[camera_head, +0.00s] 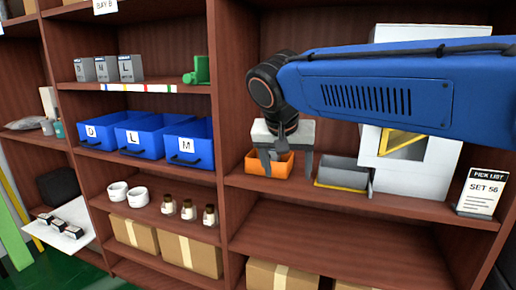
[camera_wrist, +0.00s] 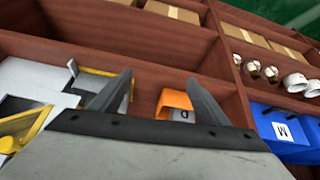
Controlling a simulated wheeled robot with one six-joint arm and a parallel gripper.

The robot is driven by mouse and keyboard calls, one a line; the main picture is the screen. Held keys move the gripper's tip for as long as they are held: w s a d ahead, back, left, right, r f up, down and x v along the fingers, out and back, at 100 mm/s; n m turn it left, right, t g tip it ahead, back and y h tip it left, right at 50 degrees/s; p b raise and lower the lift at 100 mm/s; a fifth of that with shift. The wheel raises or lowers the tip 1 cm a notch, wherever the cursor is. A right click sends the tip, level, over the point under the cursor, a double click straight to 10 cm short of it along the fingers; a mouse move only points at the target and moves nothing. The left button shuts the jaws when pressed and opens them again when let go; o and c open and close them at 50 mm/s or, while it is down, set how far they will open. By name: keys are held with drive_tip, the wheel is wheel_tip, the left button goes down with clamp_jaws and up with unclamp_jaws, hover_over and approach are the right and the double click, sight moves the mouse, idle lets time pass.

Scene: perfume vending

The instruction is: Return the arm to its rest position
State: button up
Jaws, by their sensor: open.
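My gripper (camera_head: 285,165) hangs at the end of my blue arm in front of the right-hand shelf in the head view. Its two fingers are apart with nothing between them; they also show spread in the wrist view (camera_wrist: 155,95). An orange bin (camera_head: 256,165) sits on the shelf behind and partly hidden by the fingers. In the wrist view the orange bin (camera_wrist: 172,103) appears between the fingers but beyond them, with a letter label. I cannot tell the exact gap between fingers and bin.
A grey tray (camera_head: 343,172) and a white machine (camera_head: 425,160) stand right of the bin, near a pick list card (camera_head: 478,191). Blue bins D, L, M (camera_head: 188,143) are left. Several bottles, white rolls and cardboard boxes (camera_head: 190,253) fill lower shelves.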

drive_tip(key=s+d+f+n+y, duration=0.1)
drive_tip(key=s+d+f, duration=0.4)
drive_tip(key=d, duration=0.3)
drive_tip(key=s+d+f+n, duration=0.1)
drive_tip(key=s+d+f, duration=0.3)
drive_tip(key=s+d, duration=0.3)
drive_tip(key=s+d+f, duration=0.6)
drive_tip(key=s+f, duration=0.3)
drive_tip(key=f, duration=0.2)
drive_tip(key=shift+s+d+f+n+y, duration=0.2)
drive_tip(key=shift+s+d+n+y, duration=0.15)
drive_tip(key=shift+s+n+y, duration=0.05)
